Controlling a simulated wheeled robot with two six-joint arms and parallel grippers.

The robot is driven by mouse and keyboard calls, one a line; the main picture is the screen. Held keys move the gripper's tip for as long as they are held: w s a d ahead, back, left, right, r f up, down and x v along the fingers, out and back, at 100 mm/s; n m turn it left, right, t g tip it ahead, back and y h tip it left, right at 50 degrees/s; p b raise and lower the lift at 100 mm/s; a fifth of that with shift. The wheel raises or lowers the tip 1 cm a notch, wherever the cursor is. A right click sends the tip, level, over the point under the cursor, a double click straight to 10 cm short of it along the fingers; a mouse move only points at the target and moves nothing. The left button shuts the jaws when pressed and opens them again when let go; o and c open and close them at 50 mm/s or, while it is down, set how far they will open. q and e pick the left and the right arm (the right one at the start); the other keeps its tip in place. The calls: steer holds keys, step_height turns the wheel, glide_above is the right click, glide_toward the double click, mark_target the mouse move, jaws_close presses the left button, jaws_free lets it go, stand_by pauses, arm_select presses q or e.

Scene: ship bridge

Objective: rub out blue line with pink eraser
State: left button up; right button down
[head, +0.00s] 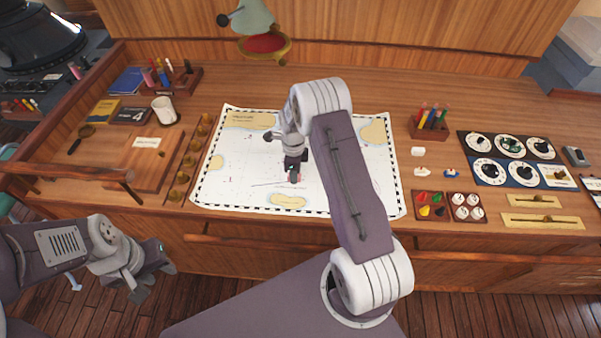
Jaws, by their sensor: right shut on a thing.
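A paper chart (235,185) with tan land patches and a checkered border lies flat on the wooden desk. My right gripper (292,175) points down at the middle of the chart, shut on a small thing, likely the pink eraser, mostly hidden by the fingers. A thin dark line (268,185) runs on the chart just left of and below the fingertips; its colour is too faint to tell. Whether the held thing touches the paper cannot be told. My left gripper (155,283) hangs empty in front of the desk, its fingers apart.
Brass weights (183,178) line the chart's left side. A mug (163,110) is at the left. A lamp (254,22) stands behind.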

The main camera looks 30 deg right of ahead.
steer(key=b, duration=0.1)
glide_toward(265, 185)
steer(key=a+f, duration=0.1)
steer(key=f, duration=0.1)
steer(key=w+a+f, duration=0.1)
steer(key=a, duration=0.1)
steer(key=a+f, duration=0.1)
steer(key=f, duration=0.1)
steer(key=shift+w+a+f, duration=0.3)
steer(key=shift+w, duration=0.05)
steer(key=shift+s+d+f+b, duration=0.1)
steer(key=shift+f+b, duration=0.3)
steer(key=shift+f, duration=0.05)
stand_by(2.0)
steer(key=shift+d, duration=0.1)
steer(key=shift+s+d, duration=0.2)
steer(key=shift+d, duration=0.35)
steer(key=shift+s+d, duration=0.15)
steer(key=shift+d, duration=0.35)
steer(key=shift+s+d+p, duration=0.25)
steer(key=shift+d+p, duration=0.1)
steer(key=shift+d, duration=0.35)
steer(key=shift+s+d, duration=0.1)
steer(key=shift+d, duration=0.25)
